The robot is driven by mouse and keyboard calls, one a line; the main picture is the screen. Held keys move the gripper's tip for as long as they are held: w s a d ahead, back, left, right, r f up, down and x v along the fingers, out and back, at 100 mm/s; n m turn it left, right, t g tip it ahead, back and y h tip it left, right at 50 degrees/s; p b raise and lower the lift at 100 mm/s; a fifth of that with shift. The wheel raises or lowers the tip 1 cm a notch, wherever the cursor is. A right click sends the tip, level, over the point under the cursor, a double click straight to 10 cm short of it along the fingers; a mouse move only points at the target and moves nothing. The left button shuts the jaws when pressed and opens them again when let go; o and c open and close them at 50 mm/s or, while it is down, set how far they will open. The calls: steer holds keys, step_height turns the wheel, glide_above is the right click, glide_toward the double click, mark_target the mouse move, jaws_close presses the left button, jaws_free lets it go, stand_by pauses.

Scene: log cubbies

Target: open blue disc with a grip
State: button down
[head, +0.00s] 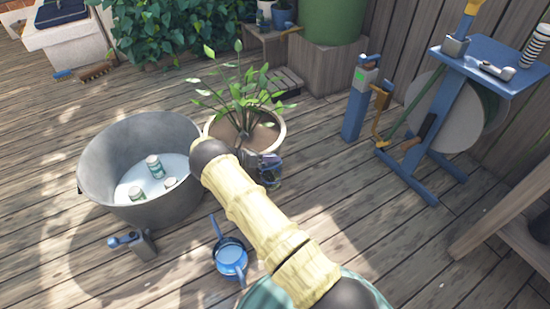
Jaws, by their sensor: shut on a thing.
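A round blue pan-like thing (230,258) with a pale blue top and a thin grip pointing up and left is on the deck in the lower middle. It is the only blue disc with a grip that I can make out. My gripper (270,176) shows as a small dark and grey shape just right of my pale yellow arm, in front of the potted plant. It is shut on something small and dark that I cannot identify. My arm hides part of the gripper. The gripper is above and right of the blue disc in the picture, apart from it.
A grey metal tub (105,165) with small cans stands at left. A potted plant (245,125) is behind my arm. A small grey-blue tool (142,246) lies in front of the tub. A blue grinder stand (425,160) is at right. Deck between is clear.

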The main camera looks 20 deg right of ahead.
steer(key=shift+a, duration=0.15)
steer(key=c, duration=1.1)
jaws_free()
steer(key=p+v, duration=0.4)
steer(key=v, duration=1.3)
steer(key=shift+a, duration=0.15)
steer(key=shift+c, duration=0.5)
